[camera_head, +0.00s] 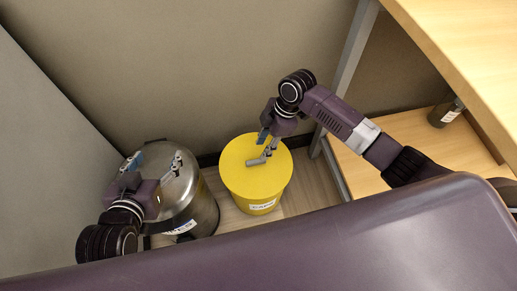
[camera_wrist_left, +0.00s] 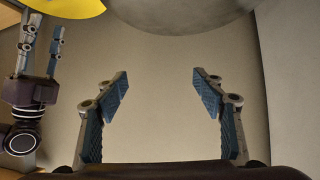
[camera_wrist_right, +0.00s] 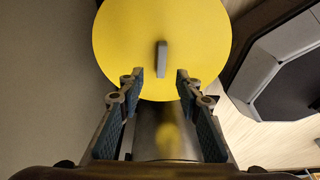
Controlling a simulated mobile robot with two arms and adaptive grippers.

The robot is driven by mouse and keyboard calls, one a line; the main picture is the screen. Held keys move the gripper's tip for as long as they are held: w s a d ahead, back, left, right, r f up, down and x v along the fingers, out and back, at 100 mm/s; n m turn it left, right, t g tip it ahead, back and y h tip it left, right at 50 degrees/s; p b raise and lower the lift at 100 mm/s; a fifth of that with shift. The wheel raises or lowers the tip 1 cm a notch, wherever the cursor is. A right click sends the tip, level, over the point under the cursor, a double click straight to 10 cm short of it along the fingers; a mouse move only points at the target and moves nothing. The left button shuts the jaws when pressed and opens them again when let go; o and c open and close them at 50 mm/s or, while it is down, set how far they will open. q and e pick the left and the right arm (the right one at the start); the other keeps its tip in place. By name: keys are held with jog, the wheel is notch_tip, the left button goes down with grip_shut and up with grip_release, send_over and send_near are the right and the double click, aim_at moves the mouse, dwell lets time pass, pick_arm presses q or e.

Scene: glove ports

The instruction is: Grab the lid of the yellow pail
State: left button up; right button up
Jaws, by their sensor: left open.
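The yellow pail (camera_head: 263,205) stands on the floor, its round yellow lid (camera_head: 240,172) on top. In the right wrist view the lid (camera_wrist_right: 125,40) has a small grey upright handle (camera_wrist_right: 161,58) near its middle. My right gripper (camera_head: 266,142) is over the lid. In its own view (camera_wrist_right: 160,74) it is open and empty, the handle lined up between its fingers just past the tips. My left gripper (camera_head: 156,160) is open and empty over the steel bin; it also shows in the left wrist view (camera_wrist_left: 160,82).
The steel bin (camera_head: 203,208) stands left of the pail. A wooden shelf unit (camera_head: 425,138) with a metal leg (camera_head: 350,65) is to the right, a small bottle (camera_head: 445,113) on its lower board. Walls close off the back and left.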

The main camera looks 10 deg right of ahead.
aim_at(256, 161)
jog(key=b+x, duration=0.1)
jog(key=x, duration=0.1)
jog(key=shift+s+a+f, duration=0.1)
jog(key=shift+a+f, duration=0.05)
jog(key=shift+f, duration=0.15)
jog(key=b+x, duration=0.1)
jog(key=x, duration=0.2)
jog(key=shift+b, duration=0.35)
jog(key=shift+b+x, duration=0.45)
jog(key=shift+x, duration=0.55)
pick_arm(q)
jog(key=w+d+r+t+h, duration=0.1)
jog(key=r+t, duration=0.3)
jog(key=r, duration=0.5)
jog(key=w+d+r+t+h, duration=0.2)
jog(key=r+t, duration=0.3)
jog(key=r, duration=0.4)
jog(key=shift+w+d, duration=0.15)
jog(key=shift+w, duration=0.15)
pick_arm(e)
jog(key=shift+s, duration=0.1)
jog(key=shift+c, duration=0.3)
grip_shut()
